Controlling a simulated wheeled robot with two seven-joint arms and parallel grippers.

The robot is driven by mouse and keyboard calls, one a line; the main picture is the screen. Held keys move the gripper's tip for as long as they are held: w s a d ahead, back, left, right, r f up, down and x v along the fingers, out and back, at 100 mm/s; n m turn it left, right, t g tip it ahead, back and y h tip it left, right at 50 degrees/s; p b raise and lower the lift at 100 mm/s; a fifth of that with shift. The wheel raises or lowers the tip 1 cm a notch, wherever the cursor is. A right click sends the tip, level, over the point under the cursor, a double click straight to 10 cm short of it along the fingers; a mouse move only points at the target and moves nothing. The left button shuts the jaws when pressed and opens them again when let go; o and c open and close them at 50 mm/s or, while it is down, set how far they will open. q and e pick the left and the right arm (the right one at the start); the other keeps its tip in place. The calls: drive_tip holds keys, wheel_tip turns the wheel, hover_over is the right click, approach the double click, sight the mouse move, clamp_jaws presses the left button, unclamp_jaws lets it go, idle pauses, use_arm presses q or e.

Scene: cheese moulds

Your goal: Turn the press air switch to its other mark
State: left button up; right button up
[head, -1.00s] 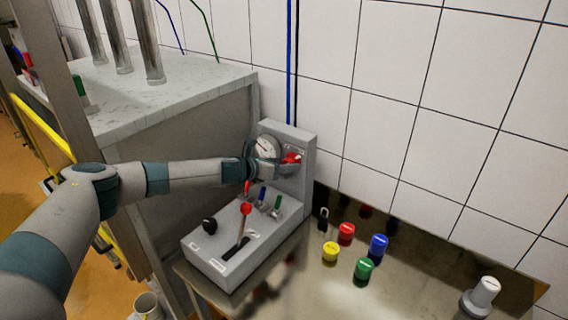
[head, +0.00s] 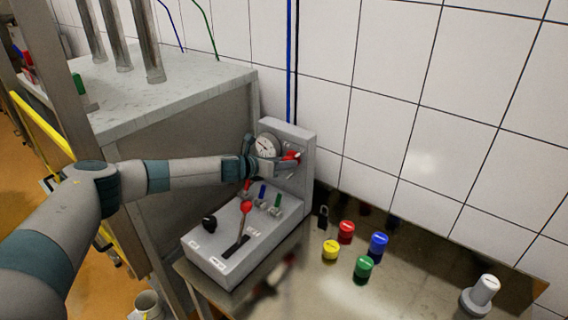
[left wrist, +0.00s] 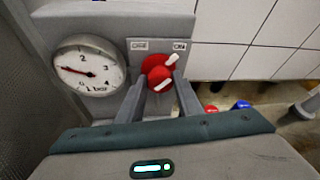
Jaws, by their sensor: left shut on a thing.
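The press air switch is a red knob (left wrist: 158,71) with a white pointer, on the upright grey panel (head: 302,135). In the left wrist view its pointer leans up and right, toward the right mark (left wrist: 180,46), which looks like ON. The left mark (left wrist: 138,46), which looks like OFF, is on the other side. My left gripper (left wrist: 163,92) is shut on the knob, one finger on each side. In the head view the knob (head: 292,156) is partly hidden by my left gripper (head: 282,163). My right gripper is not in view.
A round pressure gauge (left wrist: 90,65) sits left of the knob. Below it, a grey control box (head: 240,240) carries a red-topped lever (head: 246,207) and a black knob (head: 209,223). Several coloured caps and a padlock (head: 323,217) stand to the right on the metal table.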

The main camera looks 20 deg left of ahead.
use_arm(q)
drive_tip(key=shift+a+f+n+t+h+b, duration=0.1)
drive_tip(key=shift+f+n+t+h+b, duration=0.2)
drive_tip(key=shift+n+h+b, duration=1.45)
drive_tip(key=shift+a+f+n+t+h+b, duration=0.1)
drive_tip(key=shift+n+t+h+b, duration=0.3)
drive_tip(key=shift+n+b, duration=2.6)
drive_tip(key=shift+a+f+n+t+h+b, duration=0.1)
drive_tip(key=shift+f+n+t+h+b, duration=0.15)
drive_tip(key=shift+n+h+b, duration=1.5)
drive_tip(key=shift+w+r+n+y+b, duration=0.1)
drive_tip(key=shift+r+n+y+b, duration=0.05)
drive_tip(key=shift+n+y+b, duration=0.55)
drive_tip(key=o, duration=1)
drive_tip(key=shift+o, duration=0.2)
